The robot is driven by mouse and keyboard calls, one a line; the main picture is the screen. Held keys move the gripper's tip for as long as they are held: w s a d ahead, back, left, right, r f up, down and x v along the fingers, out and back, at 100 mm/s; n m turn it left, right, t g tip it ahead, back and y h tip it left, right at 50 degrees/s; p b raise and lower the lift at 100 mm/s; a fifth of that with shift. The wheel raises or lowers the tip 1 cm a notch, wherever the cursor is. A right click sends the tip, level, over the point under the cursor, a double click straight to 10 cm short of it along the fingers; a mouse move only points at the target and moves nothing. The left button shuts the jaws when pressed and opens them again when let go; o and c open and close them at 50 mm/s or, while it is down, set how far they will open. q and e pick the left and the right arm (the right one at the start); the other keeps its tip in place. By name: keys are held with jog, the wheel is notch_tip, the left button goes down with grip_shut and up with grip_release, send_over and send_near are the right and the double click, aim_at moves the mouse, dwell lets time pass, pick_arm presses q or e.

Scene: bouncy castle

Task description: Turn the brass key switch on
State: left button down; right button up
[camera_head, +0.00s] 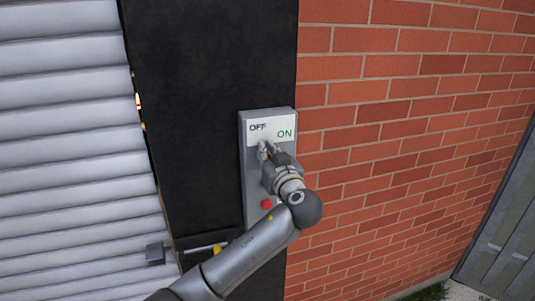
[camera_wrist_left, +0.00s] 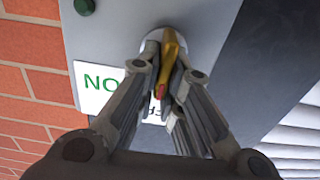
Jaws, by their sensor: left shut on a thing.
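The grey switch panel (camera_head: 246,185) is mounted on a dark post and carries a white label (camera_head: 260,133) reading OFF on the left and ON on the right. My left gripper (camera_head: 266,150) is at the panel just below the label. In the left wrist view, which shows the panel upside down, its fingers (camera_wrist_left: 168,85) are shut on the brass key (camera_wrist_left: 170,45). The key stands in a round pale lock (camera_wrist_left: 152,38). The fingers hide much of the key and most of the word OFF there. The right gripper is not in view.
A red button (camera_head: 266,204) sits low on the panel, beside my left wrist. A green button (camera_wrist_left: 84,6) shows at the wrist view's top edge. A brick wall (camera_head: 400,120) is to the right, and a slatted shutter (camera_head: 70,130) to the left.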

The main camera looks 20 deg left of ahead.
pick_arm(q)
jog(key=shift+d+f+m+b, duration=0.1)
jog(key=shift+f+m+b, duration=0.1)
jog(key=shift+m+b, duration=0.4)
jog(key=shift+w+d+m+b, duration=0.1)
jog(key=shift+m+b, duration=0.5)
jog(key=shift+m, duration=0.1)
jog(key=m+p, duration=0.1)
jog(key=m, duration=0.4)
jog(key=f+m+p, duration=0.1)
jog(key=m, duration=0.4)
jog(key=d+m+p, duration=0.1)
jog(key=m, duration=0.4)
jog(key=shift+w+f, duration=0.15)
jog(key=shift+w, duration=0.2)
jog(key=shift+f+m, duration=0.1)
jog(key=shift+m, duration=0.2)
